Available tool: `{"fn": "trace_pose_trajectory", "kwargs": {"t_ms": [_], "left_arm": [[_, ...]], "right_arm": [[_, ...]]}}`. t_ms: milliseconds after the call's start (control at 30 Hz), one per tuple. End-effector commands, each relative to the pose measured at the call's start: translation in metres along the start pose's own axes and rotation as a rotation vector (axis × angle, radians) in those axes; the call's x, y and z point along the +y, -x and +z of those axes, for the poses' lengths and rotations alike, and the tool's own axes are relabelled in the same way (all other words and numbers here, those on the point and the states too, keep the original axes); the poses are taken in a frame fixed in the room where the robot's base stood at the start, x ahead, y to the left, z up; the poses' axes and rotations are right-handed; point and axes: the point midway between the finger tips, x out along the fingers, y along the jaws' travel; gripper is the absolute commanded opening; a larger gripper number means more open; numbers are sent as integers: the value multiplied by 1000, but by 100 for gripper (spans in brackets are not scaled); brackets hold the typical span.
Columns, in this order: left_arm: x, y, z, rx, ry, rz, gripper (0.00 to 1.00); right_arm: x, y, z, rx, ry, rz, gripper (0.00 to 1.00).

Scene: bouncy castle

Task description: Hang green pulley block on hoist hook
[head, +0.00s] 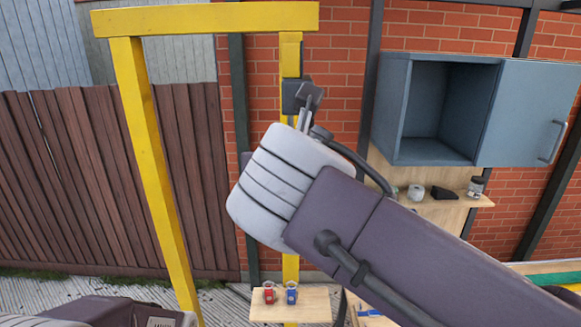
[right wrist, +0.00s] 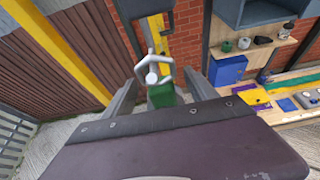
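In the right wrist view the green pulley block (right wrist: 161,96) is between the fingers of my right gripper (right wrist: 162,78), with its lower part hidden by the gripper body. The fingers stand apart on either side of it, with gaps that seem to show. A pale grey ring or hook shape (right wrist: 153,70) is right above the block; I cannot tell how the two are joined. In the head view my raised right gripper (head: 307,98) is before the yellow post, and the block is hidden. The hoist hook is not clearly visible there. My left gripper is out of view.
A yellow frame (head: 205,20) spans the back. A red block (head: 269,292) and a blue block (head: 291,293) stand on a low wooden shelf (head: 315,306). An open blue-grey cabinet (head: 395,110) is on the brick wall at right. A blue box (right wrist: 227,70) sits below it.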

Motion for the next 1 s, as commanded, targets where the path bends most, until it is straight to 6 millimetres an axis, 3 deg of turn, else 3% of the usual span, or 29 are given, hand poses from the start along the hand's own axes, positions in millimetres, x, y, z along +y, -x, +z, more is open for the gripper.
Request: {"fn": "trace_pose_trajectory", "kwargs": {"t_ms": [267,600,733,900,1000], "left_arm": [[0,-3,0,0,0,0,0],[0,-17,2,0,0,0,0],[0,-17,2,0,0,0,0],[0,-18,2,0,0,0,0],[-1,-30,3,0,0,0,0]], "right_arm": [[2,6,-2,0,1,4,66],[2,72,-2,0,0,7,66],[1,87,-1,-1,1,4,66],[0,91,-1,1,-1,0,66],[4,73,-23,20,-30,-13,66]]}}
